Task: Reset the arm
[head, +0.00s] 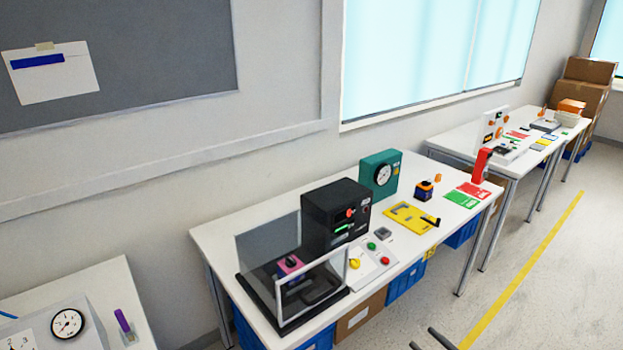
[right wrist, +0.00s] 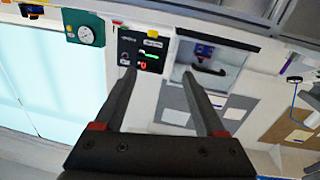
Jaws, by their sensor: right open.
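My right gripper (head: 425,338) shows only as two dark finger ends at the bottom edge of the head view, over the floor in front of the table. In the right wrist view its two long black fingers (right wrist: 158,74) are spread apart with nothing between them. The black control box (head: 336,217), with a red knob and a green display, stands on the white table, well apart from the gripper. The box also shows in the right wrist view (right wrist: 140,62), upside down beyond the fingertips. My left gripper is in neither view.
A clear-walled enclosure (head: 290,268) stands left of the box. A button panel (head: 372,264), a green gauge box (head: 381,175) and a yellow plate (head: 411,218) are on the same table (head: 217,234). The floor (head: 540,240) to the right is clear.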

